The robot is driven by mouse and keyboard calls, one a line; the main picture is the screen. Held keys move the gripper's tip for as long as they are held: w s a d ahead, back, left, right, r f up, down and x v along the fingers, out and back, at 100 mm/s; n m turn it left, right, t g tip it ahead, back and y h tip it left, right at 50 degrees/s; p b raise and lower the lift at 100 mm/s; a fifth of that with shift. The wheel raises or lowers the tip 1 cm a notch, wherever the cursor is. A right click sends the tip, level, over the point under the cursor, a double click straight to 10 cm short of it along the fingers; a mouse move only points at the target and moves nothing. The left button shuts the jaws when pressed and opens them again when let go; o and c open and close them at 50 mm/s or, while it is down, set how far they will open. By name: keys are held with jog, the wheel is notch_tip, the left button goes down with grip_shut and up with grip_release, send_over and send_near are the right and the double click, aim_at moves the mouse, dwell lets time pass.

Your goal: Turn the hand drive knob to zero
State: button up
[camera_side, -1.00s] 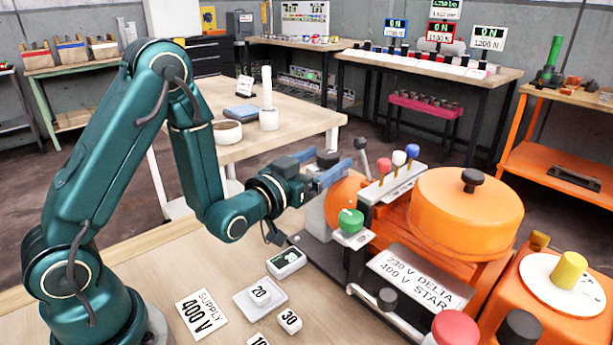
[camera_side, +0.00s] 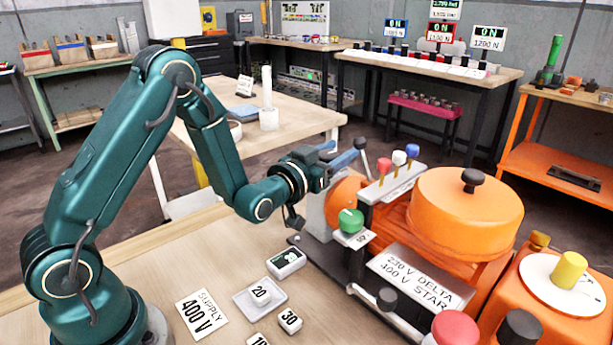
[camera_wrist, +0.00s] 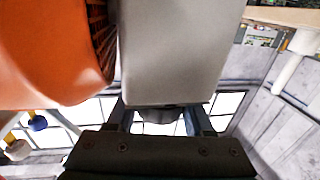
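My gripper (camera_side: 342,152) is at the upper left of the orange motor (camera_side: 345,192), beside a grey lever (camera_side: 362,158) with a dark ball end. Its two blue-grey fingers stand apart. In the wrist view the fingers (camera_wrist: 160,112) lie either side of a dark rounded part (camera_wrist: 160,116) below a light grey housing (camera_wrist: 170,50); I cannot tell whether they touch it. This part may be the black knob, which is hidden in the side view. A green knob (camera_side: 350,220) sits on a small white plate. A yellow knob (camera_side: 570,270) sits on a white dial (camera_side: 540,280).
Red, white and blue ball handles (camera_side: 398,158) stand close right of my gripper. A large orange drum (camera_side: 465,205) is further right. Number blocks (camera_side: 289,320) and a supply card (camera_side: 201,312) lie on the bench in front.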

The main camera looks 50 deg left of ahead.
grip_shut()
jog(key=shift+n+y, duration=0.3)
jog(key=shift+y, duration=0.2)
jog(key=shift+a+n+g+y, duration=0.2)
jog(key=shift+n+g+y, duration=0.1)
jog(key=shift+n+y, duration=0.3)
jog(key=o, duration=1)
grip_release()
jog(key=shift+s, duration=0.2)
